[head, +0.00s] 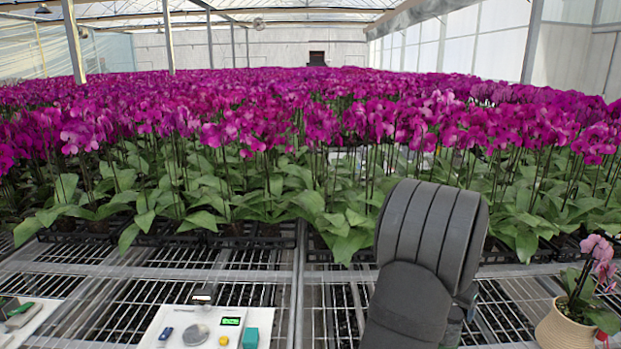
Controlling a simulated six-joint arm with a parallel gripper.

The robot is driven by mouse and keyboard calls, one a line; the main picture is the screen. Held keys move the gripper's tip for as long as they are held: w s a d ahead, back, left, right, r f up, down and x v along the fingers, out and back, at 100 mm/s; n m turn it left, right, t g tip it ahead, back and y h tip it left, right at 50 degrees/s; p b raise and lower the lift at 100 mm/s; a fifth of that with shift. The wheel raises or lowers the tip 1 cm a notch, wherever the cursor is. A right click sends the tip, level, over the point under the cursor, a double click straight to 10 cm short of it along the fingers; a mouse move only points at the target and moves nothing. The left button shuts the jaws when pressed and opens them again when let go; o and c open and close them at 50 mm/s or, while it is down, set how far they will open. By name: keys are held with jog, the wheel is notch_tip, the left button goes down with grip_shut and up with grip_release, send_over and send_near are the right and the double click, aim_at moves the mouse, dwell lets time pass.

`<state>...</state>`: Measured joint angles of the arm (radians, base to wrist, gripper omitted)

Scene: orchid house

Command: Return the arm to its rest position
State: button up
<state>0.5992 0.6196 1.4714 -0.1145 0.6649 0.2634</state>
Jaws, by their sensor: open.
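A dark grey, ribbed part of my arm (425,250) rises from the bottom edge, right of the middle in the head view. It stands in front of the bench and hides part of the plants and mesh behind it. I cannot make out my gripper or its fingertips in this view. Nothing is seen held.
A white tray (182,321) with a green-lit display and small items lies on the mesh bench (130,283). Another tray (36,318) is at far left. A potted pink orchid (565,328) stands at right. Dense magenta orchids (250,110) fill the back.

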jog(key=x, duration=1)
jog(key=shift+f, duration=0.2)
jog(key=shift+w+d+r, duration=0.15)
jog(key=shift+w+r, duration=0.05)
jog(key=shift+r, duration=0.05)
jog(key=r, duration=0.4)
jog(key=shift+s+d, duration=0.1)
jog(key=shift+s, duration=0.3)
jog(key=shift+s+d+r, duration=0.15)
jog(key=shift+s+r, duration=0.05)
jog(key=shift+s, duration=0.2)
